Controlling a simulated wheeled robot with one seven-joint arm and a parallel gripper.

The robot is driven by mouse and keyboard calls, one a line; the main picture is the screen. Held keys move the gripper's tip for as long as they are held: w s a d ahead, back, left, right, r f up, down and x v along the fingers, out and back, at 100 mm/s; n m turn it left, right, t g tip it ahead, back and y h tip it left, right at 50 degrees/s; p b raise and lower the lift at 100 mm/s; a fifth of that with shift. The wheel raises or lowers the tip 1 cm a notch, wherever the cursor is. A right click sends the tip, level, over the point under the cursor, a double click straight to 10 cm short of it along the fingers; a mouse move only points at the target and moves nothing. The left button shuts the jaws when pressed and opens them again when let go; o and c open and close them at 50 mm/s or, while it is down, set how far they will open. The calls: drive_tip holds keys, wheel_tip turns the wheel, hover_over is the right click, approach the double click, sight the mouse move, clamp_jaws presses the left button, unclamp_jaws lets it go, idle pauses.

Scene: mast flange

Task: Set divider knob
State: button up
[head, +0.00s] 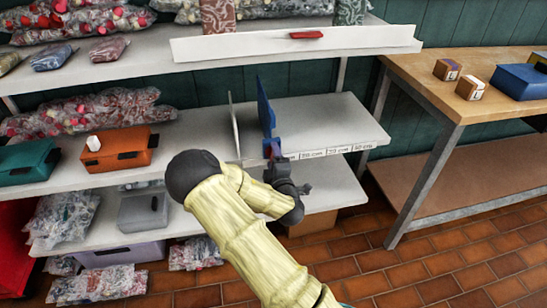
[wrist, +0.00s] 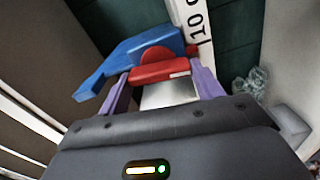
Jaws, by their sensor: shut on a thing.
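The blue divider (head: 265,102) stands upright on the middle shelf, at the front edge by a strip of distance labels (head: 335,149). In the wrist view the blue divider (wrist: 135,55) has a red knob (wrist: 160,68) at its front. My gripper (wrist: 163,85) has its two purple fingers on either side of the red knob and is shut on it. In the head view my gripper (head: 274,152) is at the divider's lower front; the knob is hidden there. The label strip (wrist: 193,25) shows "10" close to the knob in the wrist view.
A thin white panel (head: 234,125) stands left of the divider. An orange case (head: 118,149) and a teal case (head: 28,161) sit further left. The shelf right of the divider is clear. A wooden table (head: 470,85) stands at the right.

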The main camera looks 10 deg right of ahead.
drive_tip(key=shift+a+f+n, duration=0.1)
drive_tip(key=shift+f+n, duration=0.1)
drive_tip(key=shift+n, duration=0.7)
drive_tip(key=o, duration=1)
drive_tip(key=shift+r, duration=0.1)
drive_tip(key=shift+s, duration=0.1)
drive_tip(key=s+p, duration=1.1)
drive_tip(key=s, duration=0.6)
drive_tip(key=shift+s, duration=0.15)
